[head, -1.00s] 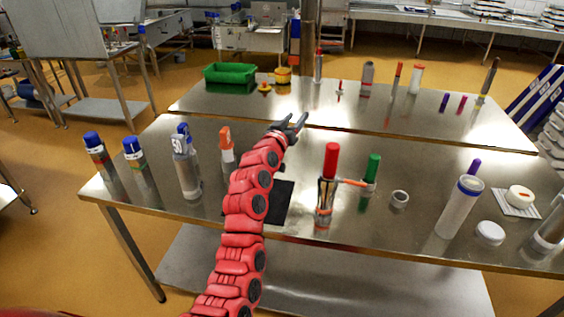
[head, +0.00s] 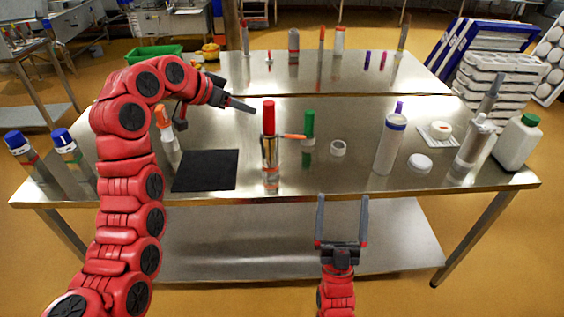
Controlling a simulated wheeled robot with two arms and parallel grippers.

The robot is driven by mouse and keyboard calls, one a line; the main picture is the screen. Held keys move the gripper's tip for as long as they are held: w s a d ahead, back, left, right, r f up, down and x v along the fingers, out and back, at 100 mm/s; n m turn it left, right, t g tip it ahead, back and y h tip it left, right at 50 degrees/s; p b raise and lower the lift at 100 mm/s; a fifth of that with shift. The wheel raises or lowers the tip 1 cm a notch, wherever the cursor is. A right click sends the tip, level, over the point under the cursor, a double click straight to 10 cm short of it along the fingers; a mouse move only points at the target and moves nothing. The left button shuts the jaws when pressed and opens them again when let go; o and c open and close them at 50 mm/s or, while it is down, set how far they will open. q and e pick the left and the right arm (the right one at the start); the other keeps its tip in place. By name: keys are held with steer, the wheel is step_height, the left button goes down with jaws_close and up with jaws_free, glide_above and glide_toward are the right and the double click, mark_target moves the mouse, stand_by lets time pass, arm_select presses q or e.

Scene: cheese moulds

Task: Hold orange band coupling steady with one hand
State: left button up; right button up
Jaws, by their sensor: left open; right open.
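A shiny metal cylinder (head: 270,152) with a red top (head: 268,118) stands upright on the near steel table. A short orange bar (head: 294,136) lies between it and a green-topped cylinder (head: 308,130). I cannot tell which orange part is the band coupling. In the head view my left gripper (head: 238,104) is open, left of and apart from the red top, with part of its jaws hard to make out. My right gripper (head: 342,207) is open and empty, its fingers pointing toward the table's front edge, right of and below the metal cylinder.
A black mat (head: 205,171) lies left of the metal cylinder. A small ring (head: 338,148), a white cylinder (head: 389,145), a white lid (head: 420,162) and a white jug (head: 516,145) stand to the right. Blue-capped bottles (head: 66,150) stand at the left. Table is clear near the front middle.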

steer(key=w+r+g+h, duration=0.1)
steer(key=w+g, duration=0.3)
steer(key=w, duration=0.6)
steer(key=n+g+y, duration=0.4)
steer(key=g+y, duration=0.4)
steer(key=g, duration=0.5)
glide_toward(267, 151)
steer(key=x, duration=0.5)
steer(key=d+f+x, duration=0.1)
steer(key=x, duration=0.8)
steer(key=shift+w+d+f, duration=0.2)
steer(key=shift+f, duration=0.2)
steer(key=shift+w+a+f, duration=0.1)
steer(key=shift+w+f, duration=0.2)
steer(key=shift+w, duration=0.2)
